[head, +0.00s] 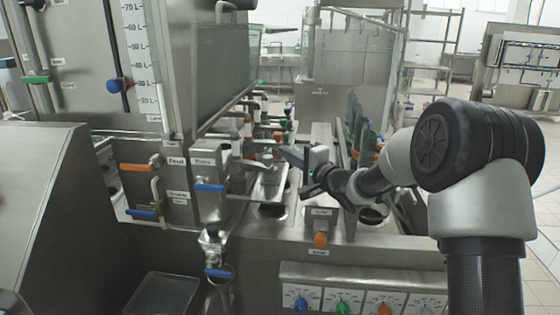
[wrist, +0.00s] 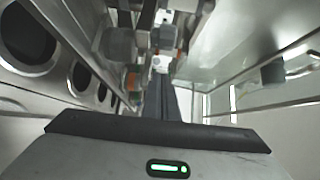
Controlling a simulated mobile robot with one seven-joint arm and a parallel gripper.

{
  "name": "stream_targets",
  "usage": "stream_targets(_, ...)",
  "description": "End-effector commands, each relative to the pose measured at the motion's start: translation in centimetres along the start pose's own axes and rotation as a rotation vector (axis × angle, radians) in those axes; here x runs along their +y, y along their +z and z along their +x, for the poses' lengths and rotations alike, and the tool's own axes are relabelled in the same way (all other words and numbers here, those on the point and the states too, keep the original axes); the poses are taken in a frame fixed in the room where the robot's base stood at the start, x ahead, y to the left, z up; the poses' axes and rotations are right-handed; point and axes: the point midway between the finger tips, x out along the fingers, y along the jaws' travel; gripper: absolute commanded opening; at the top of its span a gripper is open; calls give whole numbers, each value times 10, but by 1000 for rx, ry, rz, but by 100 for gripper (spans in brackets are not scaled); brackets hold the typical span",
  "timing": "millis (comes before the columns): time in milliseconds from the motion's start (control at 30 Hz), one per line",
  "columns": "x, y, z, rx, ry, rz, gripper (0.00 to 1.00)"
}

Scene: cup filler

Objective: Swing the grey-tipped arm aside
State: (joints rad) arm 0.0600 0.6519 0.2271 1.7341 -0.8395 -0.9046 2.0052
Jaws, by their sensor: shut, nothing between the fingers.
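My gripper (head: 290,158) reaches in from the right over the steel filler deck, above and beside a row of round cup holes. Its dark fingers, together, also show in the wrist view (wrist: 172,100), with nothing held. In the wrist view a grey block-like tip (wrist: 118,45) is ahead and left of the fingers, apart from them. Another grey block (wrist: 272,72) sits at the right by a steel rail. I cannot tell for sure which belongs to the grey-tipped arm. In the head view that arm is not clearly made out among the steel fittings.
Blue (head: 209,187) and orange (head: 138,167) handled valves stand left of my gripper. Several coloured-tipped levers crowd the deck behind it. Knobs (head: 342,307) line the front panel. A steel tank (head: 222,70) rises at the back left. Round holes (wrist: 28,40) line the wrist view's left.

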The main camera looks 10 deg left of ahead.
Motion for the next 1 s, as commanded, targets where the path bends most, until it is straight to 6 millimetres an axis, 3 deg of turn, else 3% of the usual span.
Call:
stream_targets(100,0,19,-8,-3,1,1,0)
stream_targets(300,0,34,-14,-1,1,1,0)
stream_targets(1000,2,45,-20,53,0,0,0)
